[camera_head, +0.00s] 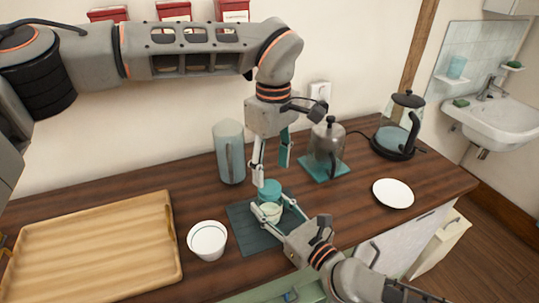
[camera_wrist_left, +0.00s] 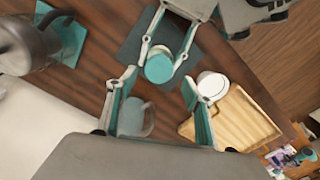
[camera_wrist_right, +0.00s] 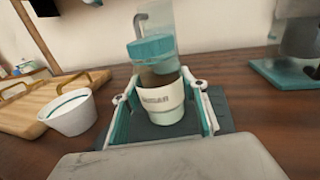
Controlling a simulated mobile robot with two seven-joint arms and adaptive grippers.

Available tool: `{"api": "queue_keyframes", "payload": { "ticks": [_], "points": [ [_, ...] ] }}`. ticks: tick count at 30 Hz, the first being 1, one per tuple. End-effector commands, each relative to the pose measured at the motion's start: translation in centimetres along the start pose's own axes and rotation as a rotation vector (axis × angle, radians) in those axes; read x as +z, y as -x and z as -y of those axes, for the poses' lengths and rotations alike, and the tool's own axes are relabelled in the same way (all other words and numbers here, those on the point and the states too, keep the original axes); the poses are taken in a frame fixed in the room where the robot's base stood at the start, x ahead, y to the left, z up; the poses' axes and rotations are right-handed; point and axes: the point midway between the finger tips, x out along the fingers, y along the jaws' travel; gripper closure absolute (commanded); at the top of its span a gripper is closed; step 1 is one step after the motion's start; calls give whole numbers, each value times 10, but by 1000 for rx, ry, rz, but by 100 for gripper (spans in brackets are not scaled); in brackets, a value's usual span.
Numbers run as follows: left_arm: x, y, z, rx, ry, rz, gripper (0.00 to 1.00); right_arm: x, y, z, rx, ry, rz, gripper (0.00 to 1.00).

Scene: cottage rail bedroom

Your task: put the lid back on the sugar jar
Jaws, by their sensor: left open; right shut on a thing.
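The cream sugar jar (camera_wrist_right: 162,102), marked with lettering, stands upright on a dark mat (camera_head: 243,233). My right gripper (camera_head: 268,211) is shut around it. It also shows in the right wrist view (camera_wrist_right: 160,112). The round teal lid (camera_head: 270,187) shows at the jar's far upper side; it also shows in the left wrist view (camera_wrist_left: 159,68) and right wrist view (camera_wrist_right: 150,47). A brown band shows between lid and jar. I cannot tell whether the lid is seated or touching. My left gripper (camera_head: 271,170) is open above the lid, fingers pointing down.
A white cup (camera_head: 207,240) and wooden tray (camera_head: 95,250) are left of the mat. A clear pitcher (camera_head: 229,150) stands behind. A metal pot (camera_head: 326,148), glass kettle (camera_head: 395,128) and white plate (camera_head: 393,193) are to the right. Counter is free before the plate.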

Motion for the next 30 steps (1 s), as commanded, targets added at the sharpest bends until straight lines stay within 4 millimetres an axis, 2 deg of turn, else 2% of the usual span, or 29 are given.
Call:
{"api": "queue_keyframes", "payload": {
  "ticks": [30],
  "points": [
    [0, 13, 0, 0, 1878, 4, 49, 0, 0, 0, 1, 0, -1, 100]
  ]
}}
